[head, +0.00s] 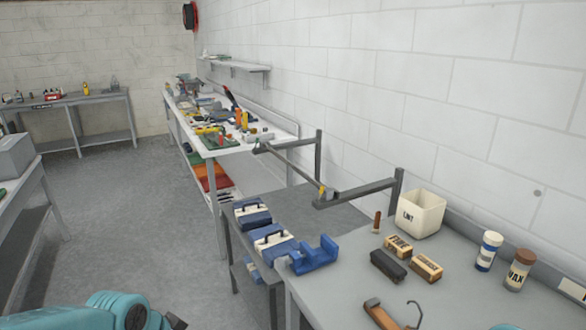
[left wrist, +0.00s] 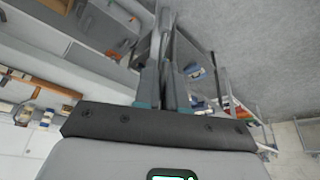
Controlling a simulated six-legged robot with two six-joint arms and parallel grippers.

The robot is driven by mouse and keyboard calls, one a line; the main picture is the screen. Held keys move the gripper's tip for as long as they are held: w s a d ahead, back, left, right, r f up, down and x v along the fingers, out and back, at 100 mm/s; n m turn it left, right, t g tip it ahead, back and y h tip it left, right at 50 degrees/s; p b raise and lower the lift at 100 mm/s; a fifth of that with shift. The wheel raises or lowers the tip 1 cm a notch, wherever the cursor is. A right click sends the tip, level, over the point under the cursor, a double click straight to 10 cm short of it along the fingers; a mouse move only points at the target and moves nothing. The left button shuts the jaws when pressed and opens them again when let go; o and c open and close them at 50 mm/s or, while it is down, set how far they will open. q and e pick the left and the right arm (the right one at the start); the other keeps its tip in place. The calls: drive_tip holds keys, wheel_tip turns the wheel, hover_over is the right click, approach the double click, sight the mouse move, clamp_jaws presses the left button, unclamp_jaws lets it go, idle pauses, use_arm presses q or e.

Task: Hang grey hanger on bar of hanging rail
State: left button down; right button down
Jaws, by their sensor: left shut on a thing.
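The hanging rail has a dark bar (head: 290,165) running between two wall arms, above the gap between the two benches. A small yellow mark sits near the bar's right end. My left gripper (left wrist: 170,78) is shut on a thin grey thing (left wrist: 168,40), which looks like the grey hanger; its full shape is unclear. In the head view only my teal left arm shows at the bottom left, well apart from the rail, and the held hanger cannot be made out. My right gripper is not in view.
A brown hanger with a metal hook (head: 384,315) lies on the near bench (head: 470,300). A white bin (head: 420,213), brushes and jars stand there. A blue holder (head: 314,255) sits at its left edge. The floor (head: 130,220) at left is clear.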

use_arm(q)
drive_tip(key=n, duration=0.1)
drive_tip(key=w+d+f+n, duration=0.1)
drive_tip(key=shift+w+f+n+t+y, duration=0.1)
drive_tip(key=shift+w+n+t+y, duration=0.1)
drive_tip(key=shift+n+t+y, duration=0.15)
drive_tip(key=n, duration=0.1)
drive_tip(key=w+n+y, duration=0.1)
drive_tip(key=n, duration=0.1)
drive_tip(key=shift+w+d+r, duration=0.2)
drive_tip(key=shift+w+r, duration=0.05)
drive_tip(key=shift+w, duration=0.05)
